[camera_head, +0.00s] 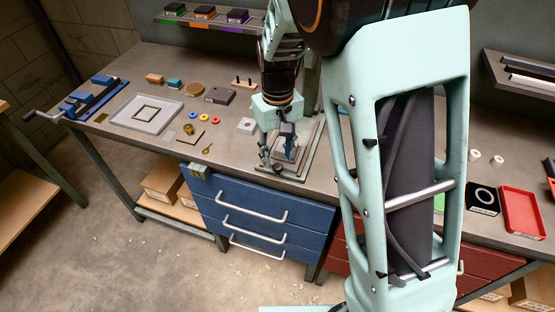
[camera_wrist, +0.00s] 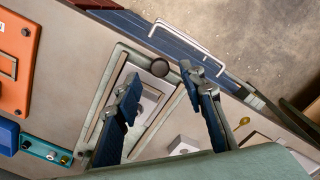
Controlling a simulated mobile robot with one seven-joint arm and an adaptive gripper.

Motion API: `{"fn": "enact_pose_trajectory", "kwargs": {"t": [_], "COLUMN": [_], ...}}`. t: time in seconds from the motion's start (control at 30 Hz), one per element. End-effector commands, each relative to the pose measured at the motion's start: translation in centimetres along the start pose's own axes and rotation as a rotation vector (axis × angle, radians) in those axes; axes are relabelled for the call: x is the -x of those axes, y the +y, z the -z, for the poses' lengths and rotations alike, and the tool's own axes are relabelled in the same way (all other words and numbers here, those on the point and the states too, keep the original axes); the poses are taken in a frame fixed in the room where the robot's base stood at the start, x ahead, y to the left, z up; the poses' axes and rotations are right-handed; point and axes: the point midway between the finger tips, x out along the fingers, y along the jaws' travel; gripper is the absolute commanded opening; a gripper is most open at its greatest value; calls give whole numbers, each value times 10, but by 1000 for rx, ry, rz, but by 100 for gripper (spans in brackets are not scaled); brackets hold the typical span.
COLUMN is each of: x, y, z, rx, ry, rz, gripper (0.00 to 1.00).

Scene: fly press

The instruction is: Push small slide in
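The small slide (camera_wrist: 147,97) appears to be the pale plate in the grey-green frame (camera_wrist: 112,72) of the fly press base, with a dark round knob (camera_wrist: 159,68) at its front end. My gripper (camera_wrist: 160,74) is open and its two dark blue fingers appear on either side of the knob in the wrist view. I cannot tell whether a finger touches it. In the head view my gripper (camera_head: 276,157) is low over the base (camera_head: 308,150) near the bench's front edge, and it hides much of the slide. The knob shows there (camera_head: 278,168) just below the fingers.
A grey block with a hole (camera_head: 247,126) stands left of the press. A blue drawer unit (camera_head: 265,215) with handles is under the bench edge. A blue vise (camera_head: 92,92), a grey tray (camera_head: 147,113) and small rings lie farther left. A red tray (camera_head: 523,212) is at right.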

Motion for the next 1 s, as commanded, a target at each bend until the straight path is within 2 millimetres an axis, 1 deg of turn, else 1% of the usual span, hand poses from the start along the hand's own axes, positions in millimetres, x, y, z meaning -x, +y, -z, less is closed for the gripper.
{"fn": "enact_pose_trajectory", "kwargs": {"t": [0.03, 0.1, 0.2, 0.33, 0.6, 0.93, 1.0], "x": [-9, -19, -28, -35, -35, -35, -35], "y": [0, 0, 0, 0, 0, 0, 0], "z": [-1, -1, 0, 0, 0, 0, 0], "rx": [-1, -1, -1, 0, 0, 0, 0], "ry": [-4, -3, -1, 0, 1, 1, 1], "rz": [0, 0, 0, 0, 0, 0, 0], "gripper": [37, 37, 37, 37, 36, 0, 0]}}
